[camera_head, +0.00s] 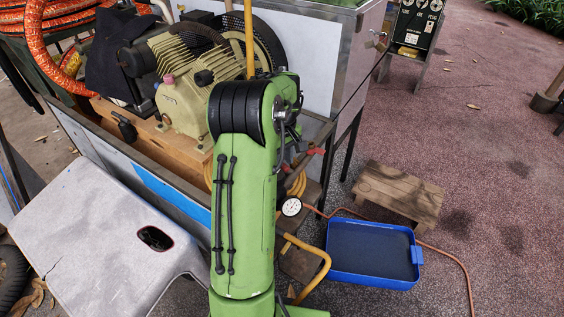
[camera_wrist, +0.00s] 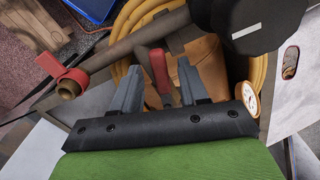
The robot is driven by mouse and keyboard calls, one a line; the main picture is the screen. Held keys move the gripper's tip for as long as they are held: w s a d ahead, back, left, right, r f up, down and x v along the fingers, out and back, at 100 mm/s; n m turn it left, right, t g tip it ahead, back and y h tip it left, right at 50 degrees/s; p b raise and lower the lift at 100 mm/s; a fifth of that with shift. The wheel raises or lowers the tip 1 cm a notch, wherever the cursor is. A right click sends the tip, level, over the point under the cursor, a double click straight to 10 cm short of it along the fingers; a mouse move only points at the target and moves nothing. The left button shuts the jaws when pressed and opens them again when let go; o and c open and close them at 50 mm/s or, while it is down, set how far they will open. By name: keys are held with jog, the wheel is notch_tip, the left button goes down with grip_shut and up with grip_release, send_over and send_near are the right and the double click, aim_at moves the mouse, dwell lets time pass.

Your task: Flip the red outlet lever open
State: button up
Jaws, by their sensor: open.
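In the wrist view, a red lever (camera_wrist: 159,72) stands between the two grey fingers of my gripper (camera_wrist: 160,64), which is open. There is a gap on each side of the lever, and contact is not visible. A second red handle (camera_wrist: 60,76) sits on the pipe at left, beside a brass pipe end (camera_wrist: 69,89). I cannot tell from the pictures alone which of the two is the outlet lever. In the head view, a red handle (camera_head: 317,152) shows right of my green arm; my gripper is hidden behind the arm.
A yellow hose (camera_wrist: 135,35) coils behind the pipe. A pressure gauge (camera_wrist: 249,100) is close right of my gripper. In the head view, the compressor (camera_head: 180,100) stands on the cart. A blue tray (camera_head: 370,252) and wooden stool (camera_head: 400,193) stand on the ground at right.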

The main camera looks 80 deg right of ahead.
jog(key=shift+c, duration=0.2)
grip_shut()
jog(key=shift+r, duration=0.1)
jog(key=shift+s+d+r+n+p, duration=0.15)
jog(key=shift+s+d+n+p, duration=0.15)
jog(key=shift+n+p, duration=0.75)
jog(key=shift+s+d+n+p, duration=0.2)
jog(key=shift+d+n+p, duration=0.25)
jog(key=shift+n+p, duration=0.25)
jog(key=shift+f, duration=0.2)
jog(key=shift+o, duration=0.2)
grip_release()
